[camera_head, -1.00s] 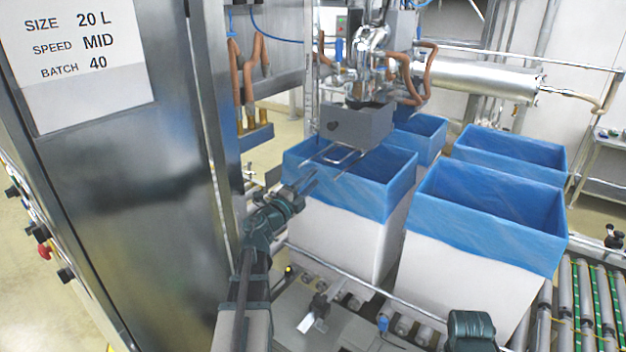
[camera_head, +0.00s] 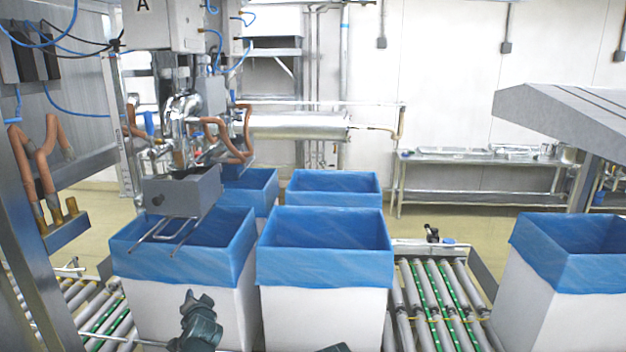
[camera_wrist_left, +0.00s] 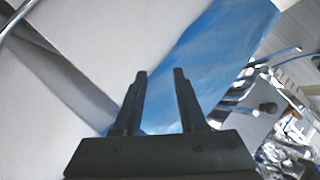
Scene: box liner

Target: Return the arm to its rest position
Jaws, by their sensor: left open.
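My left gripper (camera_head: 198,300) is low in the head view, in front of the white, blue-lined box (camera_head: 135,290) below the filling head. In the left wrist view its two dark fingers (camera_wrist_left: 160,74) are apart with nothing between them. A blue liner (camera_wrist_left: 215,50) and a pale box wall (camera_wrist_left: 95,35) show beyond the fingers. Only a small dark piece of my other arm shows at the bottom edge of the head view; the right gripper is not in view.
A second lined box (camera_head: 320,300) stands just right of the first, with more behind. A grey filler tray (camera_head: 183,190) with metal prongs hangs over the first box. A roller conveyor (camera_head: 440,300) runs between the boxes and another lined box (camera_head: 560,300) at right.

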